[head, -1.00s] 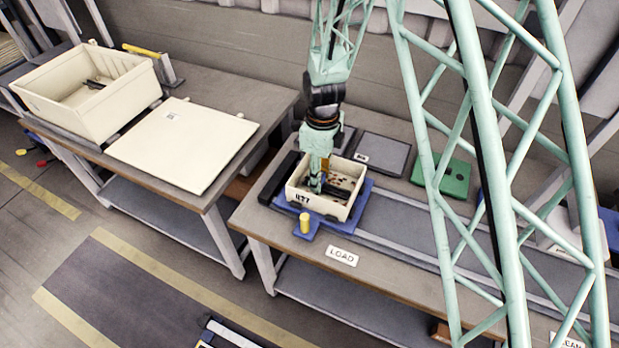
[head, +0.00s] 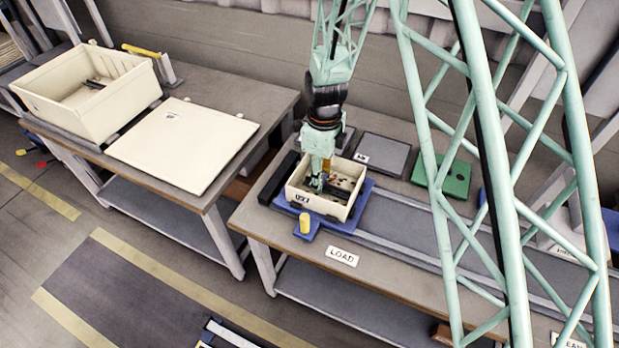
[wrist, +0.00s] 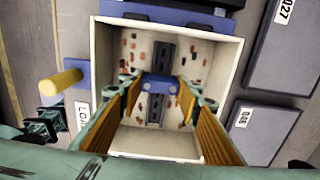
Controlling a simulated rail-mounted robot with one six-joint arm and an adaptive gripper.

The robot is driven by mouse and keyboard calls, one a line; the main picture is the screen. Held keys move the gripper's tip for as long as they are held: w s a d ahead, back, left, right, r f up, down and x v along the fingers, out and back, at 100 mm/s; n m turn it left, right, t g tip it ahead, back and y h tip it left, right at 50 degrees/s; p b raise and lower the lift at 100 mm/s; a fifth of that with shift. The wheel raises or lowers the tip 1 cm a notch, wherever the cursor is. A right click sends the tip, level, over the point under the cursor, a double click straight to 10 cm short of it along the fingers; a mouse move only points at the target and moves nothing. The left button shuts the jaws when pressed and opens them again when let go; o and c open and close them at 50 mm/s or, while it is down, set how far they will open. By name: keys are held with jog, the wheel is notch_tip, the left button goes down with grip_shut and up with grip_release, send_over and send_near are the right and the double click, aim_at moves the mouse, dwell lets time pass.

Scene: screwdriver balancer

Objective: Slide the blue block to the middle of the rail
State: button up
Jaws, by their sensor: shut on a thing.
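The blue block (wrist: 160,84) sits on a dark rail (wrist: 162,55) inside the cream bin (wrist: 218,100). In the wrist view the rail shows on both sides of the block, in roughly similar lengths. My gripper (wrist: 159,86) reaches down into the bin, with one finger at each side of the block, shut on it. In the head view my gripper (head: 319,182) is inside the bin (head: 352,208), and the block is too small and covered to make out.
The bin stands on a blue carriage (head: 362,188) with a yellow knob (head: 305,223) at its front. Its walls surround my gripper closely. Grey pads (head: 384,152) and a green plate (head: 441,177) lie behind. The grey track (head: 400,225) to the right is clear.

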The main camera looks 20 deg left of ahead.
jog(key=shift+s+d+b, duration=0.15)
jog(key=shift+d+b, duration=0.55)
jog(key=shift+d, duration=0.15)
dwell(3.2)
jog(key=o, duration=0.9)
jog(key=shift+a, duration=0.1)
jog(key=shift+r, duration=1)
dwell(0.5)
dwell(0.4)
jog(key=shift+a+r+p, duration=0.2)
jog(key=shift+r+p, duration=0.45)
jog(key=shift+r, duration=0.65)
jog(key=shift+a+r+p, duration=0.15)
jog(key=shift+r+p, duration=0.5)
jog(key=shift+r, duration=0.6)
